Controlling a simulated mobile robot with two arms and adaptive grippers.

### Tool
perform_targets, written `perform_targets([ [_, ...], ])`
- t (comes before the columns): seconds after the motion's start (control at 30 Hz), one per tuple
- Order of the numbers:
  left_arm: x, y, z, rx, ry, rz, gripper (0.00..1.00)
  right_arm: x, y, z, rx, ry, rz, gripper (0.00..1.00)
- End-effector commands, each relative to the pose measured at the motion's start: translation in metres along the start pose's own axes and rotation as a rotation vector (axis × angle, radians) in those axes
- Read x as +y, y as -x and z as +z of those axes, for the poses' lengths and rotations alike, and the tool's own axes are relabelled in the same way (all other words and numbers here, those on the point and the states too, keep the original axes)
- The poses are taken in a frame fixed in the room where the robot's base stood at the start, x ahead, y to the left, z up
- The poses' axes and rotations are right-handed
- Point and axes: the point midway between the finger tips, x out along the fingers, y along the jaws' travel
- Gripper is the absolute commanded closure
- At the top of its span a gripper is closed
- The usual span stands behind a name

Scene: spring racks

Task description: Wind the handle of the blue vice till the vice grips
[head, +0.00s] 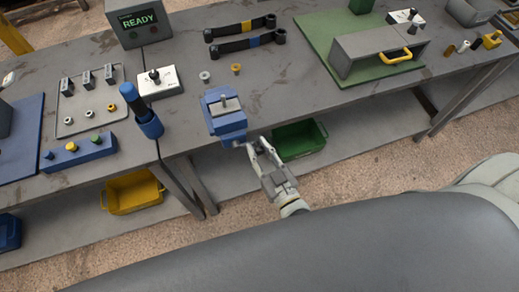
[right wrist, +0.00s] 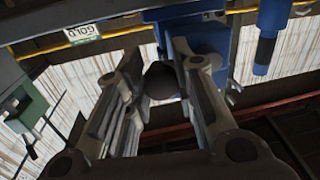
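The blue vice (head: 225,120) stands at the front edge of the workbench in the head view, with a small grey metal piece (head: 229,103) at its jaws. Whether the jaws press on it cannot be told. In the right wrist view the vice's blue body (right wrist: 207,38) is at the top, and a dark rounded end (right wrist: 161,80), seemingly of its handle, lies between the fingertips. My right gripper (head: 255,150) is at the front of the vice. Its fingers (right wrist: 156,62) are apart, with a gap on the left of the dark end. My left gripper is not in view.
Yellow (head: 133,192) and green (head: 298,140) bins sit below.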

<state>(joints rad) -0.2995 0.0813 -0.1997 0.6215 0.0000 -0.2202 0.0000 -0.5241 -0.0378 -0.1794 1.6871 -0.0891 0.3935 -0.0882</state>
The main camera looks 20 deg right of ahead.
Motion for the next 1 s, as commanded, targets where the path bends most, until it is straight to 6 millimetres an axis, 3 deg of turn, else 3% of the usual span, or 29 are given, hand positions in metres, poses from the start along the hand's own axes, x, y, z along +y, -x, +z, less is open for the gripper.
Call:
perform_targets([
  [0.13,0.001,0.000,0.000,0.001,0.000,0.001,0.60,-0.001,0.000,0.000,0.000,0.000,-0.001,0.99],
  [0.57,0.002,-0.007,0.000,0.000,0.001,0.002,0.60,-0.002,0.000,0.008,0.012,-0.099,-0.001,1.00],
  [1.0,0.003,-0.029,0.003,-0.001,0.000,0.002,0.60,-0.012,-0.001,0.029,0.062,-0.474,0.001,1.00],
])
